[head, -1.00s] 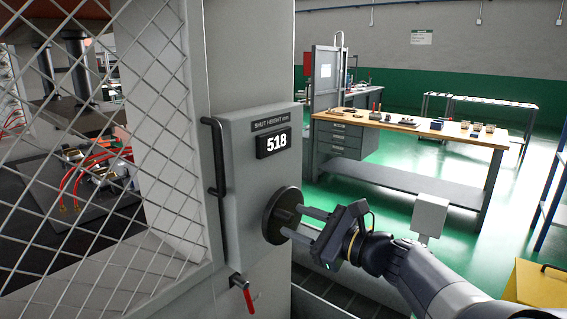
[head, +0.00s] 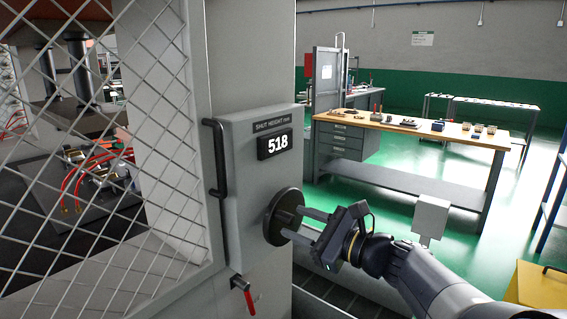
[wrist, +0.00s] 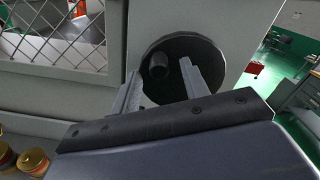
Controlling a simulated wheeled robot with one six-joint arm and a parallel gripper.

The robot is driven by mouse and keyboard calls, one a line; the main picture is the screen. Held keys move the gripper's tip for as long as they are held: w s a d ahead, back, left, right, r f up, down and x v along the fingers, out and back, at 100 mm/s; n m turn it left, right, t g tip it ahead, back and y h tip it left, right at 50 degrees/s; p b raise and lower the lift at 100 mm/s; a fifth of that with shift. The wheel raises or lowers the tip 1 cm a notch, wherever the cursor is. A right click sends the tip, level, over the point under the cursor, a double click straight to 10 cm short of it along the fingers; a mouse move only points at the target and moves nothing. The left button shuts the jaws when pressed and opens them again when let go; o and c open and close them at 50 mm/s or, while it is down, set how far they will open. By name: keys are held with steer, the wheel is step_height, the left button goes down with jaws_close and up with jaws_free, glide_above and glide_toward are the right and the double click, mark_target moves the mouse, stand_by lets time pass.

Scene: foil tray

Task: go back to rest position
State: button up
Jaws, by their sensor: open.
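My gripper (head: 304,225) is open, its two fingers pointing left at the black round handwheel (head: 283,217) on the side of the grey press box. In the wrist view the handwheel (wrist: 181,50) lies just beyond the fingertips of my gripper (wrist: 160,82), with a short round knob on its face between them. Whether a finger touches the wheel or knob I cannot tell. The display (head: 274,144) above the wheel reads 518, under the label SHUT HEIGHT mm.
A wire mesh guard (head: 100,170) stands at the left, with a black handle (head: 215,157) beside it. A red-handled lever (head: 246,291) sits below the box. A workbench (head: 400,125) with small items stands behind. A yellow box (head: 540,287) is at lower right.

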mark_target(280, 207)
steer(key=v, duration=0.8)
steer(key=x, duration=1)
steer(key=shift+a, duration=0.2)
steer(key=shift+w+r+p, duration=0.25)
steer(key=shift+r+p, duration=0.05)
steer(key=shift+p, duration=0.5)
steer(key=m+p, duration=0.1)
steer(key=p, duration=0.1)
steer(key=m+p, duration=0.1)
steer(key=p, duration=0.1)
steer(key=shift+w+d+r+m, duration=0.2)
steer(key=shift+r+m, duration=0.1)
steer(key=shift+r, duration=0.05)
steer(key=shift+w+d+m+p, duration=0.1)
steer(key=shift+m+p, duration=0.2)
steer(key=shift+p, duration=0.35)
